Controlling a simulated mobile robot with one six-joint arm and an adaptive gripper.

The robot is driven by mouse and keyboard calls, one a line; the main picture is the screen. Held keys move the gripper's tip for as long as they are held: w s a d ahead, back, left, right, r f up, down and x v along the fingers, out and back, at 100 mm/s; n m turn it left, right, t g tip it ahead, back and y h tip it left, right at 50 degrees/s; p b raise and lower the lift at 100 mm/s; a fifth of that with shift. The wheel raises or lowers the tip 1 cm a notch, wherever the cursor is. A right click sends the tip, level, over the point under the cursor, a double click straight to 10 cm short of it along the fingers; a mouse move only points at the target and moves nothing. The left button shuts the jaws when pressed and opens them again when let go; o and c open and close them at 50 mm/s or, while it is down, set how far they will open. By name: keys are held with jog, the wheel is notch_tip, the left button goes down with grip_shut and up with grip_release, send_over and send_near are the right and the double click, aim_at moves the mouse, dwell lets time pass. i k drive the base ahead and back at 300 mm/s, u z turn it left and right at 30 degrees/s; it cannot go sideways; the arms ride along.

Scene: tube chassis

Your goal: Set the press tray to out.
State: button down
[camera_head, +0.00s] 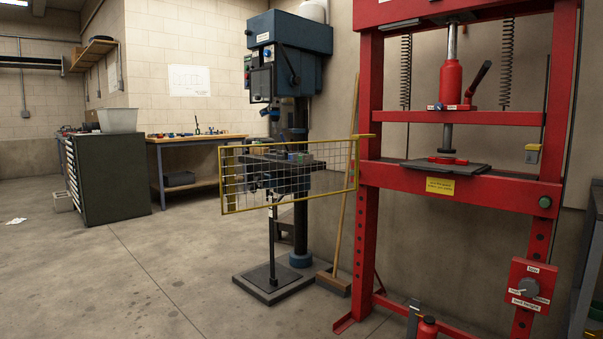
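A red press frame (368,200) stands at the right. A flat dark plate (472,169), which looks like the press tray, lies on its crossbeam, below the ram (447,138). A small red piece (448,160) sits on the plate. The plate's front edge overlaps the crossbeam, but I cannot tell whether it is in or out. A red control box (518,273) with a grey knob (528,287) and white labels is on the right leg; the labels are too small to read surely. My gripper is not in view.
A yellow mesh guard (290,178) swings out left of the press, in front of the blue drill press (290,50). A broom (345,200) leans between them. The floor at left is mostly clear.

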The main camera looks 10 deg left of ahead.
aim_at(421, 165)
jog(key=u, duration=1.15)
jog(key=i, duration=2.55)
